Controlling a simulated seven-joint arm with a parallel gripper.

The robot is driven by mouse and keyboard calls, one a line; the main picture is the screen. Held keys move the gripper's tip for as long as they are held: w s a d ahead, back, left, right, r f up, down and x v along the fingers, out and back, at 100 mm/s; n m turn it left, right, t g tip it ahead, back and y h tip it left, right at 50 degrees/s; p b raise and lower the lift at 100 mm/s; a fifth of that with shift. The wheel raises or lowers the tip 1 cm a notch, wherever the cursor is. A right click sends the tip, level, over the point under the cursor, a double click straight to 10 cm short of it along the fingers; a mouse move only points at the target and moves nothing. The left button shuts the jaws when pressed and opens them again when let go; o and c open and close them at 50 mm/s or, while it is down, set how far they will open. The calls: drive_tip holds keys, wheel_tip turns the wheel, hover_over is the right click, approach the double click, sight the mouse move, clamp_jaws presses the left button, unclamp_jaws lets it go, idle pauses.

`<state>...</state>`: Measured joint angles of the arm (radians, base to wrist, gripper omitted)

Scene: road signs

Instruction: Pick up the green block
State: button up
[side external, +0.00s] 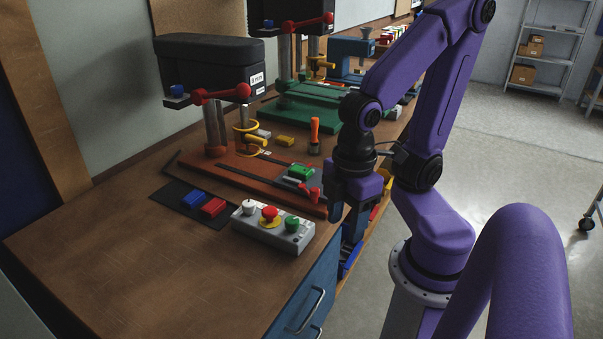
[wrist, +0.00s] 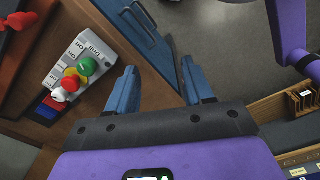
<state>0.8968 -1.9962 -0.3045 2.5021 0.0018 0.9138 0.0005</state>
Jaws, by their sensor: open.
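A small green block (side external: 299,172) lies on the red-brown base of the near drill press, beside a grey plate and a red clamp handle. I cannot make it out in the wrist view. My gripper (side external: 346,222) points down near the bench's front edge, to the right of the green block and apart from it. In the wrist view my gripper (wrist: 159,68) is open, with nothing between its two blue fingers.
A grey control box (side external: 272,230) with white, red and green buttons stands near the front edge; it also shows in the wrist view (wrist: 62,58). A blue block (side external: 194,198) and a red block (side external: 213,207) lie on a black mat. The bench's left front is clear.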

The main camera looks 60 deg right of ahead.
drive_tip(key=o, duration=0.8)
drive_tip(key=shift+w, duration=0.1)
drive_tip(key=n+h, duration=0.5)
drive_tip(key=h, duration=0.9)
approach(298, 170)
drive_tip(key=x, duration=0.3)
drive_tip(key=shift+r, duration=0.15)
drive_tip(key=shift+x, duration=2.95)
